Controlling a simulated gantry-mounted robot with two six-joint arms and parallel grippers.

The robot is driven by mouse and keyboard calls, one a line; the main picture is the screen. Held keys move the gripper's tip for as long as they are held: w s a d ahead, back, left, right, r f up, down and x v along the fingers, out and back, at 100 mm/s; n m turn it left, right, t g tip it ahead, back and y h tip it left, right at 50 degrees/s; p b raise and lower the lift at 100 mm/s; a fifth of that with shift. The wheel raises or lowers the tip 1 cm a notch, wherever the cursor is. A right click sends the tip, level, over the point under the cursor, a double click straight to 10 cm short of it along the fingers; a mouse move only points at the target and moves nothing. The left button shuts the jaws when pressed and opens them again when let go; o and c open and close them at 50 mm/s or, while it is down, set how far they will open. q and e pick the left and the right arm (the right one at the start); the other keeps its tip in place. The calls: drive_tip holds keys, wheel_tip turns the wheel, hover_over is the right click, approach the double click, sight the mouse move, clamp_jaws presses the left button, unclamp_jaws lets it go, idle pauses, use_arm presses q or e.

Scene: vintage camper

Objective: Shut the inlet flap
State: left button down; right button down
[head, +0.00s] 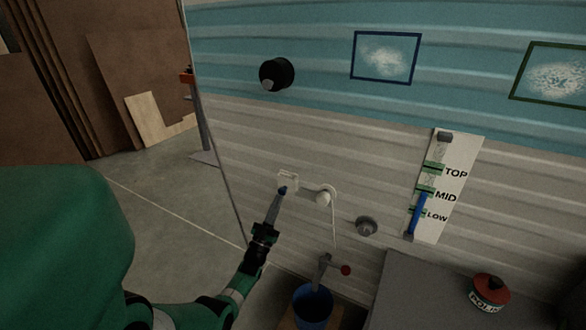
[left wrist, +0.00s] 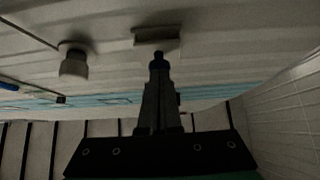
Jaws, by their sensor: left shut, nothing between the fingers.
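A small white rectangular fitting (head: 288,177), which looks like the inlet flap, is on the cream lower part of the camper wall. In the left wrist view it shows as a pale block (left wrist: 156,36) just beyond the fingertips. My left gripper (head: 283,190) is shut and empty, with its blue-dark tip at the lower edge of the fitting; I cannot tell whether they touch. The shut fingers also show in the left wrist view (left wrist: 158,62). How far the flap stands open is too small and dark to tell. My right gripper is not in view.
A white round plug (head: 324,196) with a hanging cord is right of the fitting. A grey round fitting (head: 366,225), blue bucket (head: 313,306) and red-knobbed tap (head: 345,270) are lower. A grey counter (head: 420,290) carries a red-topped tin (head: 490,292). A level gauge (head: 440,190) is right.

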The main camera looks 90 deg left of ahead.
use_arm(q)
drive_tip(key=shift+w+a+f+h, duration=0.15)
drive_tip(key=shift+f+h, duration=0.15)
drive_tip(key=shift+f, duration=0.4)
drive_tip(key=v, duration=1.1)
drive_tip(key=shift+d+r, duration=0.2)
drive_tip(key=shift+r, duration=0.05)
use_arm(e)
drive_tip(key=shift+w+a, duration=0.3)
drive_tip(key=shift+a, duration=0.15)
use_arm(q)
drive_tip(key=shift+d, duration=0.1)
